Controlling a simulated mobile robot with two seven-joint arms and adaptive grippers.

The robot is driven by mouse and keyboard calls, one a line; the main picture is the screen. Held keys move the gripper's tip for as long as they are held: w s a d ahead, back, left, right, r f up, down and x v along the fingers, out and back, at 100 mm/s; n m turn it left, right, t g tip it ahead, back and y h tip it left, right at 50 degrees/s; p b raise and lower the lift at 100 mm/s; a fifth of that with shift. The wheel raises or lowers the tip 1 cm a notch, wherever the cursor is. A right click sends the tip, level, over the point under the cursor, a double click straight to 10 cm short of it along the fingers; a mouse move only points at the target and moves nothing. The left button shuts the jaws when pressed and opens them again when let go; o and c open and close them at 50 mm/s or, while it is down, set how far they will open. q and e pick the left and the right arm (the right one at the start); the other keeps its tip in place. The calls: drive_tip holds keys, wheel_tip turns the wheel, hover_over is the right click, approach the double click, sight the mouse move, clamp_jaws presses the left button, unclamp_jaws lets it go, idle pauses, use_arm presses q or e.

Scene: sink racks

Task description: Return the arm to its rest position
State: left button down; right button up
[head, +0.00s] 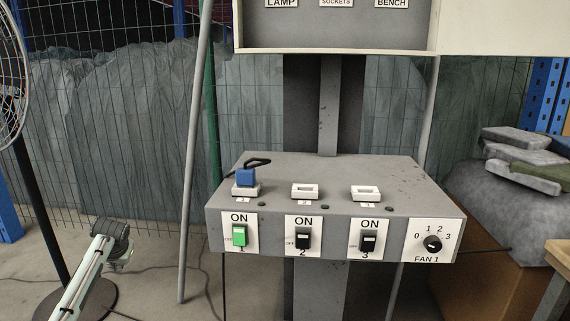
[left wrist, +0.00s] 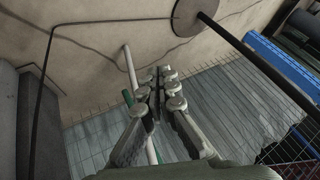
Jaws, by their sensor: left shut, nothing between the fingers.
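My left gripper (head: 122,262) is at the lower left of the head view, left of the grey control box (head: 330,170) and apart from it. In the left wrist view my left gripper (left wrist: 160,90) has its fingers together with nothing between them. The box front has switch 1 (head: 239,235) in green, black switch 2 (head: 303,238), black switch 3 (head: 368,242) and a FAN 1 dial (head: 432,244). A blue plug (head: 246,177) with a black cable loop sits in the leftmost white socket on top. My right gripper is not in view.
A fan (head: 12,85) on a dark pole stands at the far left; its round base (left wrist: 190,16) shows in the left wrist view. A grey slanted pole (head: 194,150) stands between my left gripper and the box. Wire mesh (head: 120,130) lies behind. A wooden edge (head: 558,255) is at right.

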use_arm(q)
drive_tip(key=s+d+f+m+h, duration=0.2)
drive_tip(key=s+d+f, duration=1.1)
drive_tip(key=s+f, duration=0.15)
drive_tip(key=s+d+f, duration=0.1)
drive_tip(key=s+d, duration=0.2)
drive_tip(key=s, duration=0.4)
drive_tip(key=s+d+f+g+h, duration=0.1)
drive_tip(key=s+d+f, duration=0.1)
drive_tip(key=s+d, duration=0.2)
drive_tip(key=s+d+f+m+g+h+p, duration=0.1)
drive_tip(key=s+d, duration=0.3)
drive_tip(key=s, duration=0.7)
drive_tip(key=shift+d+f, duration=0.15)
drive_tip(key=shift+f, duration=0.55)
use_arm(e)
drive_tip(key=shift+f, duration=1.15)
